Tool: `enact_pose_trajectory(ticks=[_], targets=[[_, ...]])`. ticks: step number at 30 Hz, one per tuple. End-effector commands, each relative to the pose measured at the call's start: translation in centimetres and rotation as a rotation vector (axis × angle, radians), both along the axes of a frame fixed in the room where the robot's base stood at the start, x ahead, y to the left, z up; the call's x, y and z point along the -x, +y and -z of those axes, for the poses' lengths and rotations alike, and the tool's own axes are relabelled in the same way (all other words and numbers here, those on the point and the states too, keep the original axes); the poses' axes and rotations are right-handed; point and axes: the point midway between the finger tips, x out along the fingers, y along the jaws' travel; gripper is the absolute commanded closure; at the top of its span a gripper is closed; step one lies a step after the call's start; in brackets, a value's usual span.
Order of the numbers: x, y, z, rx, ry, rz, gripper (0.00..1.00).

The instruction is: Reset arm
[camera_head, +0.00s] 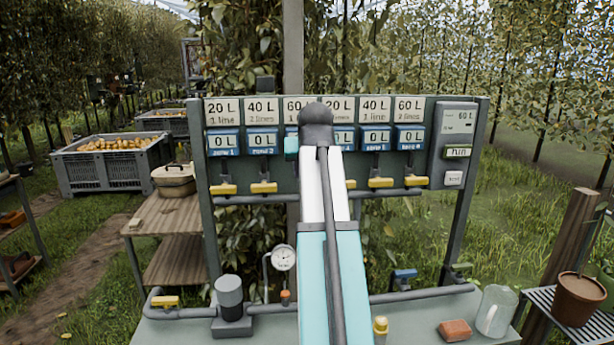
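My arm (328,270), teal and white with a dark cable along it, rises from the bottom middle of the head view. It reaches forward to a dark rounded joint in front of the panel's label row. My gripper is not visible; the arm's far end hides whatever is beyond it. A small teal part (291,149) shows just left of the dark joint. The arm covers the middle of the irrigation panel (480,150), including parts of the third and fourth labels.
Yellow valve handles (263,187) line the pipe under the blue 0 L displays. A pump (230,299), gauge (284,258), blue valve (404,275), brick-like block (455,330) and glass jar (495,310) occupy the bench. A potted plant (578,298) stands right; a pear crate (105,170) stands left.

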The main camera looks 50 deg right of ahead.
Motion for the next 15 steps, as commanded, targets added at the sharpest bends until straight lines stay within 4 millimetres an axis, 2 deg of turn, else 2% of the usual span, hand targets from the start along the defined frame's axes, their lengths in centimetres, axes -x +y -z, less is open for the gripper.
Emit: enact_pose_trajectory(ticks=[15], targets=[[0.42, 0.35, -0.56, 0.0, 0.0, 0.0, 0.62]])
